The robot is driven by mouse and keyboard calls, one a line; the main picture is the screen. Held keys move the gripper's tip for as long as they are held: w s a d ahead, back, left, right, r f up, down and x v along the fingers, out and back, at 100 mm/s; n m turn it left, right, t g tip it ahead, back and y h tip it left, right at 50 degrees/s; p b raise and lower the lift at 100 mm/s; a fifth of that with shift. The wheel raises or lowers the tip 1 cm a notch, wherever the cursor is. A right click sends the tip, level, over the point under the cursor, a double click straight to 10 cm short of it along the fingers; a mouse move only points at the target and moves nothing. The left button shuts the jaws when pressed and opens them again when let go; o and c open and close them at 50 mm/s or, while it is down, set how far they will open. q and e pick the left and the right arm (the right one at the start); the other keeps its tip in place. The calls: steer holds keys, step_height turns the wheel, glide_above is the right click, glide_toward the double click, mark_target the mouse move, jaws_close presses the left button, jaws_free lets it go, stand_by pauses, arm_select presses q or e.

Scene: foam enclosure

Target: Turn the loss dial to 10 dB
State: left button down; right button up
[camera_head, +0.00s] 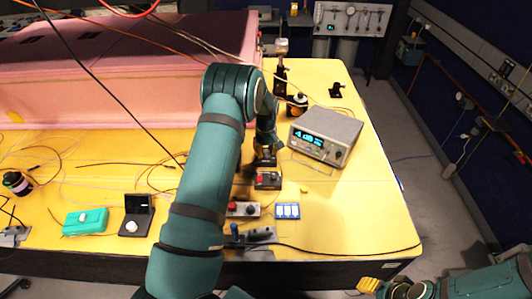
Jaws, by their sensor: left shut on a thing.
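My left arm rises through the middle of the view and bends down to my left gripper (266,152). It points down at a small dark box on the yellow table and is shut on what appears to be the loss dial there. The dial and its markings are too small and covered to read. A small grey box with a red and black top (268,180) stands just in front of the gripper. My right gripper (370,285), with yellow fingertips, is at the bottom right, off the table's front edge; its opening is unclear.
A grey meter (326,136) with a lit display stands right of the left gripper. A box with a red knob (243,209) and a blue-white item (288,211) lie nearer. A pink foam enclosure (130,70) fills the back left. Loose cables cross the yellow table (350,220), whose right front is clear.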

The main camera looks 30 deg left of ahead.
arm_select(q)
steer(key=m+b, duration=0.2)
steer(key=m, duration=0.1)
steer(key=shift+f+m, duration=0.15)
steer(key=shift+m, duration=0.15)
steer(key=m+b, duration=0.1)
steer(key=m, duration=0.2)
steer(key=shift+s+m, duration=0.1)
steer(key=shift+m, duration=0.2)
steer(key=m+b, duration=0.1)
steer(key=m, duration=0.2)
steer(key=shift+m, duration=0.3)
steer(key=shift+m+b, duration=0.5)
steer(key=shift+m, duration=1.3)
steer(key=c, duration=0.7)
jaws_free()
